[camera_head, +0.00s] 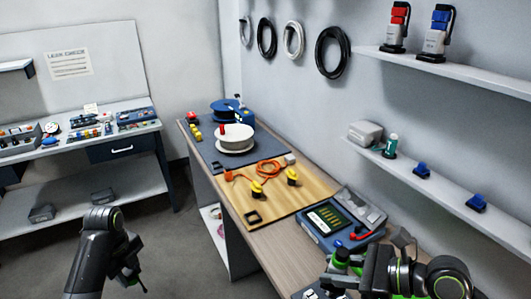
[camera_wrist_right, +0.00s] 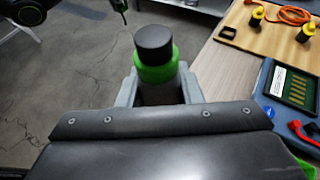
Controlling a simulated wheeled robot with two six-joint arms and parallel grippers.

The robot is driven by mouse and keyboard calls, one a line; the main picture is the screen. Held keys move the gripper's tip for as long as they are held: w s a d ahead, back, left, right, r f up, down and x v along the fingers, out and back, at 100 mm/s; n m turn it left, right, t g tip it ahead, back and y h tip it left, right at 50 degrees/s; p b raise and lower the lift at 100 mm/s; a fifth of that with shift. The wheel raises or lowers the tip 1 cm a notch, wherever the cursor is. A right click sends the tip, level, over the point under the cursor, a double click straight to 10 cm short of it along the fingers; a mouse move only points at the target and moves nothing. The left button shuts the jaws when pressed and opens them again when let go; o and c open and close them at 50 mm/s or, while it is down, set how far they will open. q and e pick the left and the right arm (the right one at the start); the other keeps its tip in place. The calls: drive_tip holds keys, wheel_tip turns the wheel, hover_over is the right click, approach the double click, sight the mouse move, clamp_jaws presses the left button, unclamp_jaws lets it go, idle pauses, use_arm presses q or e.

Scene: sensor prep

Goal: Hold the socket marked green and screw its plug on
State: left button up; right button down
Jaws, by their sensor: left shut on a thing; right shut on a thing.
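My right gripper (camera_wrist_right: 160,95) is shut on a cylindrical part with a bright green band and a black top (camera_wrist_right: 154,58), which looks like the green-marked socket. It stands upright between the fingers, and its lower end is hidden by the gripper. In the head view this green and black part (camera_head: 341,256) shows at the bottom, right of centre. My left gripper (camera_head: 130,277) is at the lower left, off the bench over the floor, shut on a small dark thing with green on it; I cannot tell its shape. The two grippers are well apart.
A blue tester case (camera_head: 318,240) lies on the bench beside my right gripper. Yellow-and-black connectors (camera_head: 257,190) and an orange cable (camera_head: 268,172) lie on the wooden board (camera_head: 240,205). A wall shelf (camera_head: 440,185) runs along the right.

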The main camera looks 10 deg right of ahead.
drive_tip(key=shift+a, duration=0.1)
drive_tip(key=w+a+f+n+g+y, duration=0.2)
drive_tip(key=a+n+g, duration=0.6)
drive_tip(key=a, duration=0.6)
drive_tip(key=shift+a+g, duration=0.3)
drive_tip(key=shift+g, duration=0.1)
drive_tip(key=d+m+t, duration=0.2)
drive_tip(key=d+t, duration=0.1)
drive_tip(key=d, duration=0.1)
drive_tip(key=s+d+r+m+t+h, duration=0.1)
drive_tip(key=d+m+t, duration=0.1)
drive_tip(key=d, duration=0.3)
drive_tip(key=d+m+t, duration=0.3)
drive_tip(key=d, duration=0.2)
drive_tip(key=shift+s+d+r+m+t+h, duration=0.2)
drive_tip(key=shift+s+m+t+h, duration=0.1)
drive_tip(key=shift+h, duration=0.1)
drive_tip(key=shift+s+d+r, duration=0.2)
drive_tip(key=shift+r, duration=0.1)
drive_tip(key=shift+t, duration=0.3)
